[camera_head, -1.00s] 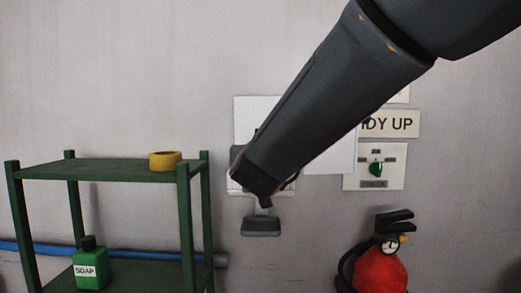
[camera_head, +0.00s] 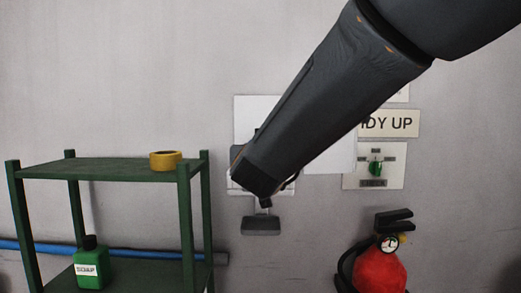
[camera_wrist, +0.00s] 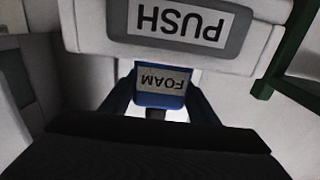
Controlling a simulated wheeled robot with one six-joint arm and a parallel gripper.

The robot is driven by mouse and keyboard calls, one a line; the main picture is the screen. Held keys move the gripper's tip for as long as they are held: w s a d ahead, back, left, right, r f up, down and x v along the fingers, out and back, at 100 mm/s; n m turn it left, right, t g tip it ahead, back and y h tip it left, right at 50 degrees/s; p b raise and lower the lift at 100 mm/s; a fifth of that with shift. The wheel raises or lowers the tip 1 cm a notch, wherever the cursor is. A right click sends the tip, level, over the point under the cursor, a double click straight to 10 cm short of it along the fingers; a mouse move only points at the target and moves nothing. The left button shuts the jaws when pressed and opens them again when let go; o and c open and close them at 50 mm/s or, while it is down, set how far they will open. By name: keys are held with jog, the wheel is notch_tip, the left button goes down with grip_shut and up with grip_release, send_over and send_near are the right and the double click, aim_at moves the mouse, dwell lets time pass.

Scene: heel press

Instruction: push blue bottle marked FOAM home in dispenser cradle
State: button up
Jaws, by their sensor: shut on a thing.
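The blue bottle marked FOAM (camera_wrist: 160,87) shows in the wrist view, its label upside down in the picture, just below the dispenser's PUSH plate (camera_wrist: 178,22). The dark fingers of my gripper (camera_wrist: 160,100) stand on either side of the bottle and are shut on it. The bottle's upper part is hidden by the dispenser front, so I cannot tell how deep it sits in the cradle. In the head view my arm hides the bottle, the gripper and most of the dispenser; a small grey tray (camera_head: 261,226) shows below.
A green shelf rack (camera_head: 100,170) stands at the left with a yellow tape roll (camera_head: 165,161) and a green SOAP bottle (camera_head: 90,266). A red fire extinguisher (camera_head: 381,272) and a wall switch panel (camera_head: 397,165) are at the right. A blue pipe (camera_head: 140,253) runs low along the wall.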

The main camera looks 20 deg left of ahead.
jog(key=shift+f, duration=0.35)
dwell(0.4)
jog(key=o, duration=1.7)
jog(key=shift+r, duration=0.1)
jog(key=shift+r, duration=0.2)
jog(key=shift+r+p, duration=3.25)
jog(key=shift+r, duration=0.2)
